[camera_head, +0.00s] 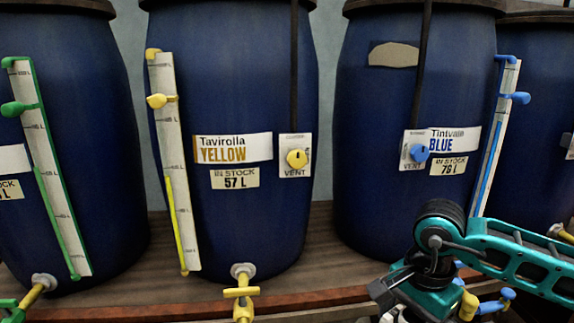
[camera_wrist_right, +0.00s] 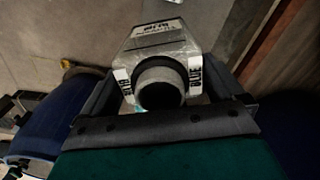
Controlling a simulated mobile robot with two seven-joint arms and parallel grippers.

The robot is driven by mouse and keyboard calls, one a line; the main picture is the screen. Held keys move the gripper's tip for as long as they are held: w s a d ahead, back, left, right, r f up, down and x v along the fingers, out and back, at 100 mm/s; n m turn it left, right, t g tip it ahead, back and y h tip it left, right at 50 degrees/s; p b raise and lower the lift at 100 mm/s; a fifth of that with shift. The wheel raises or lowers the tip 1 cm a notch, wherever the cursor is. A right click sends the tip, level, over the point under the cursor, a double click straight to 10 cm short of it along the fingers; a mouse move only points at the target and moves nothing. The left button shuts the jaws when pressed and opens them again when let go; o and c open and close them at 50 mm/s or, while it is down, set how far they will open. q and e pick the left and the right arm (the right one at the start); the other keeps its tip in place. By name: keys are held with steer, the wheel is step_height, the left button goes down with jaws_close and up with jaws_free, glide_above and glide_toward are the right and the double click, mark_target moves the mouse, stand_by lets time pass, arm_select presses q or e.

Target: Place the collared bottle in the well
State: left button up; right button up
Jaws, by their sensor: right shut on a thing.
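The collared bottle (camera_wrist_right: 160,48) is in the right wrist view, pale grey-white with a dark round mouth facing the camera. Its white collar carries a tag reading BLUE on the right side. My right gripper (camera_wrist_right: 163,80) is shut on it, with one dark finger on each side. In the head view my right arm comes in from the lower right, and its gripper is low near the bottom edge, where the bottle cannot be made out. I cannot make out the well in either view. My left gripper is not in view.
Large blue vats stand on a wooden shelf, including the YELLOW vat (camera_head: 235,100) and the BLUE vat (camera_head: 385,110). Gauges run up their sides. A yellow tap (camera_head: 241,292) sticks out at the front. A brass tap with a blue handle (camera_head: 497,302) lies close to my right arm.

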mark_target(413, 320)
steer(key=r+n, duration=0.1)
steer(key=n, duration=0.1)
steer(key=r+n+p, duration=0.1)
steer(key=n, duration=0.1)
steer(key=r+n, duration=0.1)
steer(key=n, duration=0.1)
steer(key=shift+s+a, duration=0.25)
steer(key=shift+s, duration=0.1)
steer(key=n, duration=0.1)
steer(key=r+n+p, duration=0.1)
steer(key=n, duration=0.3)
steer(key=shift+s+a+r+p, duration=0.15)
steer(key=shift+s+r+p, duration=0.15)
steer(key=shift+s+r, duration=0.05)
steer(key=shift+n, duration=0.3)
